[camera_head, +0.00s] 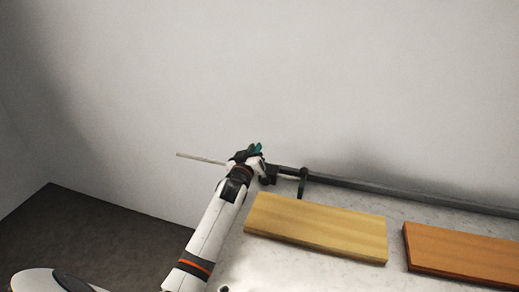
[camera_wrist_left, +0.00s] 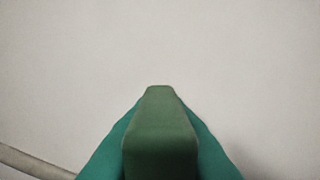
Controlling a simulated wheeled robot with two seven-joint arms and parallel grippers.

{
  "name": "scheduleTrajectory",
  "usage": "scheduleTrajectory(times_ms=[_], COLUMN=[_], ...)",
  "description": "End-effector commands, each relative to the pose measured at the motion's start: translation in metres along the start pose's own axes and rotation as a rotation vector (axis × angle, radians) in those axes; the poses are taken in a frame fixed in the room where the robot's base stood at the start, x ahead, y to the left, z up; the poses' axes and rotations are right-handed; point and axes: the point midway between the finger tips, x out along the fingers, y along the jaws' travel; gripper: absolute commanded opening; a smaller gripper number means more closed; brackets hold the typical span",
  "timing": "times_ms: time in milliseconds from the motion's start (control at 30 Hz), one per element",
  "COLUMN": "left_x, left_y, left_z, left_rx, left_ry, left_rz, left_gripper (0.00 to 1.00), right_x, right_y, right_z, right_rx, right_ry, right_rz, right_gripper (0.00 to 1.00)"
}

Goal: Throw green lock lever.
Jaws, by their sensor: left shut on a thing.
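The green lock lever (camera_wrist_left: 160,140) fills the lower middle of the left wrist view as a dull green bar between two teal fingers. My left gripper (camera_head: 255,149) is shut on it, at the left end of a dark grey rail. In the head view the gripper hides most of the lever, so its angle is hard to tell. My right gripper is not in view.
The dark rail (camera_head: 400,191) runs right along the back of a pale speckled top (camera_head: 315,265). A yellow board (camera_head: 315,225) and an orange board (camera_head: 460,252) lie in front. A thin pale rod (camera_head: 200,158) sticks out left.

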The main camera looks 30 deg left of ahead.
Motion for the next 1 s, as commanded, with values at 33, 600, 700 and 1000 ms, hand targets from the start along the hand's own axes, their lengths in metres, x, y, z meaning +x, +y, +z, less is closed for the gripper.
scheduleTrajectory(times_ms=[33,600,700,1000], left_x=[0.0,0.0,0.0,-0.001], left_y=[0.004,0.023,0.023,0.023], left_z=[-0.002,-0.004,-0.005,-0.005], left_rx=[-0.033,-0.207,-0.21,-0.211], left_ry=[0.004,0.004,0.005,0.005], left_rz=[0.003,0.003,0.003,0.003], left_gripper=[0.0,0.0,0.0,0.23], right_x=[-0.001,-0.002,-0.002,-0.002], right_y=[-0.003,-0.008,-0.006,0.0], right_z=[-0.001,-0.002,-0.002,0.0], right_rx=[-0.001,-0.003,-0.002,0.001], right_ry=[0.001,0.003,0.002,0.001], right_rz=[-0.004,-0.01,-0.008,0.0], right_gripper=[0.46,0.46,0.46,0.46])
